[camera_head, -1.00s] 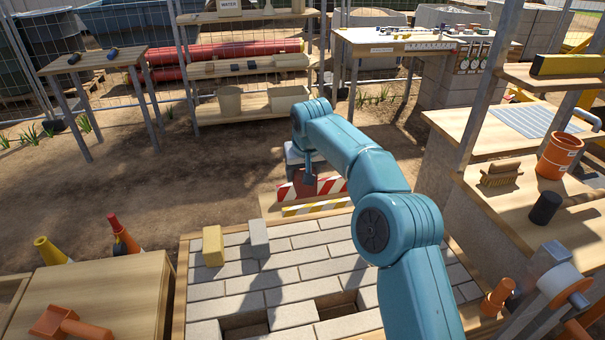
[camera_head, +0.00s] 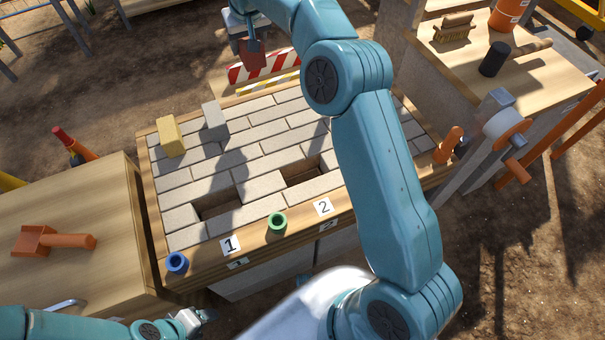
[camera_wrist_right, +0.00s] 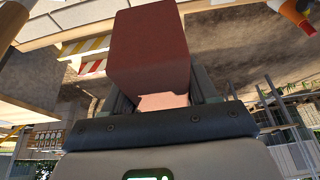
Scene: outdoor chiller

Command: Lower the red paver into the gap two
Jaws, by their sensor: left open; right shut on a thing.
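The red paver (camera_head: 252,56) hangs in my right gripper (camera_head: 254,44), beyond the far edge of the paved bed, in front of a red-and-white striped board. In the right wrist view the red paver (camera_wrist_right: 150,45) sits between the fingers of the right gripper (camera_wrist_right: 160,88). Gap two (camera_head: 302,172) is an empty rectangular slot in the pavers behind the label 2 (camera_head: 324,207). Another empty gap (camera_head: 216,203) lies to its left, behind the label 1 (camera_head: 230,245). My left gripper (camera_head: 204,316) is open and empty at the bottom, near the wooden table.
A yellow paver (camera_head: 171,137) and a grey paver (camera_head: 214,120) stand on the bed's far left.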

